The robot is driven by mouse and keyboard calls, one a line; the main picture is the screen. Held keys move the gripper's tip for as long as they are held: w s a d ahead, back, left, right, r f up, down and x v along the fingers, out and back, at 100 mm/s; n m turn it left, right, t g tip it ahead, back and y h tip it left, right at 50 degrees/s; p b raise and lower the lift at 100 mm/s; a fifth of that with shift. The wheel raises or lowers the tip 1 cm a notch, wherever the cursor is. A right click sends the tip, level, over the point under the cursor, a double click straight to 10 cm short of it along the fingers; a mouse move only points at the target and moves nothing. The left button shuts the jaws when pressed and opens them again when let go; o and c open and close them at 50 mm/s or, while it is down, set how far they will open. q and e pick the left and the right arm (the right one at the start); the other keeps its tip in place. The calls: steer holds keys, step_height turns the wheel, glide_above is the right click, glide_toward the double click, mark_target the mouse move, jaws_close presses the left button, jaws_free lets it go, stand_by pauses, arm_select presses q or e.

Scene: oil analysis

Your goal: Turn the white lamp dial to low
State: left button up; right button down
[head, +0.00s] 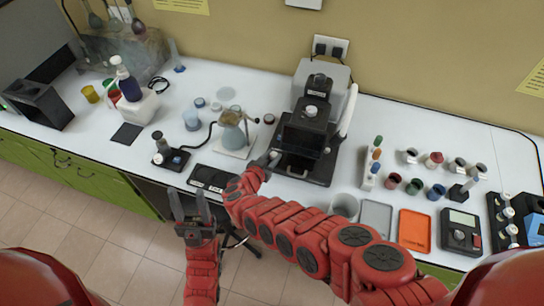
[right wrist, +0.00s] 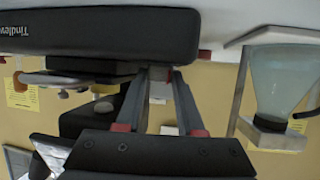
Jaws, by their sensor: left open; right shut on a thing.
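A black instrument (head: 303,140) with a grey housing stands at the back middle of the bench. Its black, lettered base (right wrist: 90,32) fills the upper left of the right wrist view, upside down. The white lamp dial (head: 275,155) shows as a small pale spot at the base's left front side. My right gripper (head: 269,160) is shut on it, with the contact mostly hidden. In the right wrist view the fingertips (right wrist: 164,72) meet the base's edge and the dial is not clear between them. My left gripper (head: 189,192) is open and empty, in front of the bench edge.
A flask on a white stand (head: 236,137) is left of the instrument and shows close by in the right wrist view (right wrist: 280,85). Trays (head: 415,230), a beaker and several small jars stand to the right.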

steer(key=shift+f+b, duration=0.15)
steer(key=shift+b, duration=0.3)
steer(key=m+g+h+b, duration=0.2)
steer(key=b, duration=0.8)
steer(key=m+g+h+b, duration=0.1)
steer(key=m+h+b, duration=0.1)
steer(key=b, duration=0.8)
steer(key=m+g+h+b, duration=0.1)
steer(key=m+g+b, duration=0.1)
steer(key=b, duration=0.9)
steer(key=shift+w+a+f+m+g+h, duration=0.1)
steer(key=shift+w+a+m+g+h, duration=0.2)
steer(key=shift+a+m+h, duration=0.1)
steer(key=shift+r+b, duration=0.2)
steer(key=shift+b, duration=0.5)
steer(key=c, duration=0.5)
jaws_free()
steer(key=shift+r, duration=0.1)
